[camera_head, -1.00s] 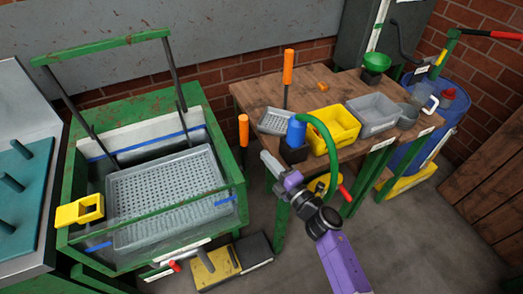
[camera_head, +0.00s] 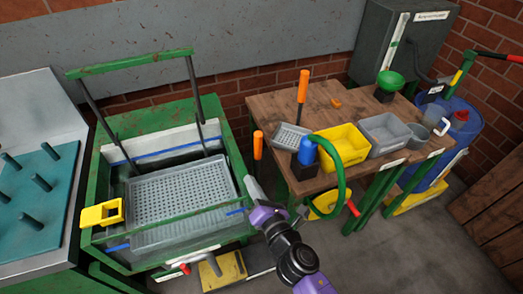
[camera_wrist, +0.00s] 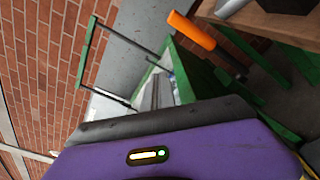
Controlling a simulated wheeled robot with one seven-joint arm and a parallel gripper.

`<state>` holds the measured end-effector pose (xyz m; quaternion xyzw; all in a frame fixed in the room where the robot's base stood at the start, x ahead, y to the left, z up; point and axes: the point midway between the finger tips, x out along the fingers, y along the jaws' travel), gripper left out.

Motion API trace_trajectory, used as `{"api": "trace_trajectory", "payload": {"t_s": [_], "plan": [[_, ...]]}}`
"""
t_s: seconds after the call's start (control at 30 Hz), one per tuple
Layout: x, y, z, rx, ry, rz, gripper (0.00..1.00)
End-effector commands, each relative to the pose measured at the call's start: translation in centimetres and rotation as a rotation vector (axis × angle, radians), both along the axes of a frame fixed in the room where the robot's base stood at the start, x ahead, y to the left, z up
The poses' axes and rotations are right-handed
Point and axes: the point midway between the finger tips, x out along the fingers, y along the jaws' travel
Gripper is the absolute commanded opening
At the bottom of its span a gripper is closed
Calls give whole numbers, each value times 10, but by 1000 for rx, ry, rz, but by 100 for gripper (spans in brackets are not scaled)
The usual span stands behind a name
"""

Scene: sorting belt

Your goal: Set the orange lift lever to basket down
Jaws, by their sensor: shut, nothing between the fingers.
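The orange lift lever (camera_head: 258,145) stands roughly upright at the right side of the green wash tank (camera_head: 89,205). In the wrist view an orange handle (camera_wrist: 190,30) on a dark rod lies at the upper right, apart from my fingers. My gripper (camera_head: 254,187) is shut and empty, just below the lever's orange grip in the head view; whether it touches the lever's rod I cannot tell. The grey perforated basket (camera_head: 180,193) sits inside the tank; its exact height is hard to judge.
A second orange handle (camera_head: 303,86) stands at the wooden table (camera_head: 265,105). A yellow clip-like block (camera_head: 101,214) hangs on the tank's left rim.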

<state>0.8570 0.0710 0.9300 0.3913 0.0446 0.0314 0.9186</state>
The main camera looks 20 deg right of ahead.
Motion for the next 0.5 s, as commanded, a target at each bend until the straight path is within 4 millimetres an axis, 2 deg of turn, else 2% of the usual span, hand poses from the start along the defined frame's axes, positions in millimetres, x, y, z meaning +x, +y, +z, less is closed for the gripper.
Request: {"api": "trace_trajectory", "payload": {"t_s": [0.1, 0.3, 0.5], "plan": [[-4, -2, 2, -267, 44, -66, 0], [-11, -30, -10, -631, 148, -152, 0], [-13, -43, -17, -785, 196, -165, 0]]}}
